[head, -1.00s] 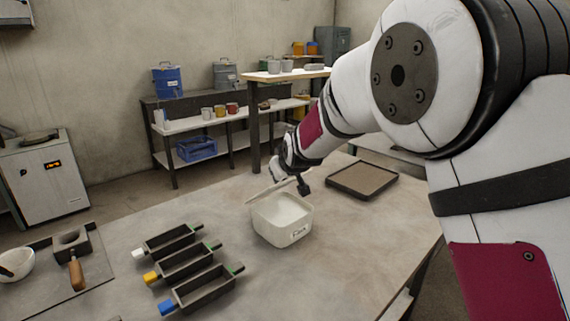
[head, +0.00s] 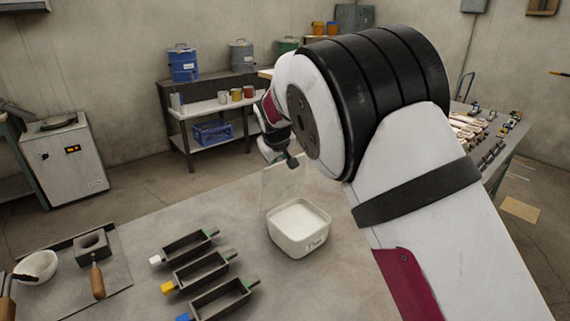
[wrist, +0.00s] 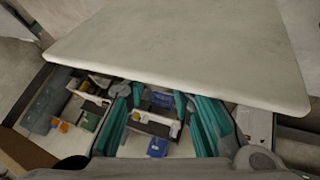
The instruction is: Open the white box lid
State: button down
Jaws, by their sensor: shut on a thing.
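The white box (head: 298,238) stands on the table with its open top facing up and a small label on its front. Its thin, see-through lid (head: 280,186) is tilted up steeply along the box's back-left side. My gripper (head: 292,163) is at the lid's upper right edge, shut on it; the fingertips are small and partly unclear in the head view. In the wrist view, a large pale panel fills the upper middle; I cannot tell for sure whether it is the lid. The box's inside looks pale and plain.
Several dark moulds (head: 200,270) with coloured ends lie left of the box. A wooden-handled tool (head: 97,280) and a white bowl (head: 38,266) are further left. My arm covers the table's right side. Clear tabletop lies behind the moulds.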

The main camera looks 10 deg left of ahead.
jog(key=shift+w+a+f+b, duration=0.35)
jog(key=shift+a+b, duration=0.1)
jog(key=shift+a, duration=0.1)
jog(key=shift+w+a+f+b, duration=0.35)
jog(key=shift+w+a+b, duration=0.1)
jog(key=shift+a, duration=0.15)
jog(key=shift+w+a+f+b, duration=0.35)
jog(key=shift+a+b, duration=0.1)
jog(key=shift+a, duration=0.1)
jog(key=c, duration=1.4)
grip_release()
jog(key=shift+w+r, duration=0.1)
jog(key=shift+r, duration=0.2)
jog(key=v, duration=1.2)
